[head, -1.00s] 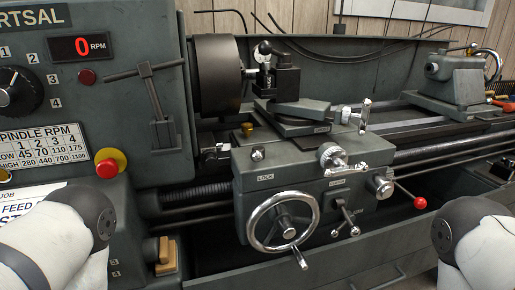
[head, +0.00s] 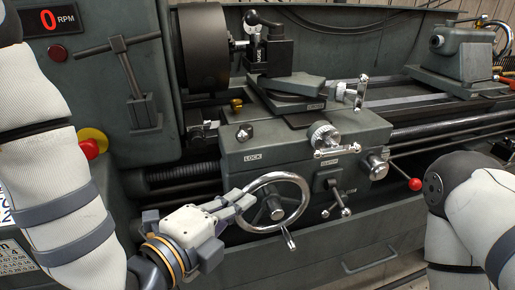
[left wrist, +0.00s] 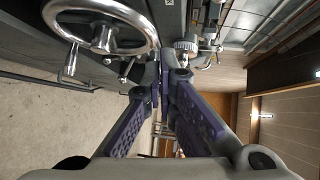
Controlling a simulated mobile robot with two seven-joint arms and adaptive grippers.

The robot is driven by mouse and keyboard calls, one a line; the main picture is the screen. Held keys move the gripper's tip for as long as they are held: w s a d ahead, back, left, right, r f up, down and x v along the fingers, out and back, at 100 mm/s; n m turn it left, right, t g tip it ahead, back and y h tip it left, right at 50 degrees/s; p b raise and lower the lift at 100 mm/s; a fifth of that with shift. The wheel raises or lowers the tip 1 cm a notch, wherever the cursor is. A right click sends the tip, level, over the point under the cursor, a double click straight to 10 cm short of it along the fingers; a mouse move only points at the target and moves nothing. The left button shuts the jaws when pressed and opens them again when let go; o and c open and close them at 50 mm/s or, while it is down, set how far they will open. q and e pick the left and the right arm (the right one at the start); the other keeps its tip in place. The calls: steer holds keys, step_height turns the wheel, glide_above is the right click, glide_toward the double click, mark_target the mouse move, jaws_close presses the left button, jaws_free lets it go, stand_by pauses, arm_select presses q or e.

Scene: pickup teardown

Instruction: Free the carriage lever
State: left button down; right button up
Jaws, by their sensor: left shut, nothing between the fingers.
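The lathe carriage (head: 290,150) has a LOCK label on its upper left, with a small dark-and-silver fitting (head: 245,132) just above it. I cannot tell whether this fitting is the carriage lever. A chrome handwheel (head: 302,187) is on the carriage front; it also shows in the left wrist view (left wrist: 98,10). My left gripper (head: 245,199) is shut and empty, its fingertips at the wheel's left side in the picture, below the LOCK label. I cannot tell whether they touch the wheel. My left gripper's fingers meet in the left wrist view (left wrist: 166,62). My right gripper is out of view.
A red-knobbed lever (head: 415,184) sticks out right of the carriage, near my right arm. A small star-handled lever (head: 336,198) sits right of the handwheel. The chuck (head: 204,47) and toolpost (head: 277,55) stand above. A red stop button (head: 89,149) is at left.

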mark_target(244, 133)
arm_select(q)
steer(key=r, duration=0.1)
steer(key=r+m, duration=0.1)
steer(key=d+r+m+t+h, duration=0.1)
steer(key=r, duration=0.1)
steer(key=shift+w+r, duration=0.1)
steer(key=shift+w, duration=0.2)
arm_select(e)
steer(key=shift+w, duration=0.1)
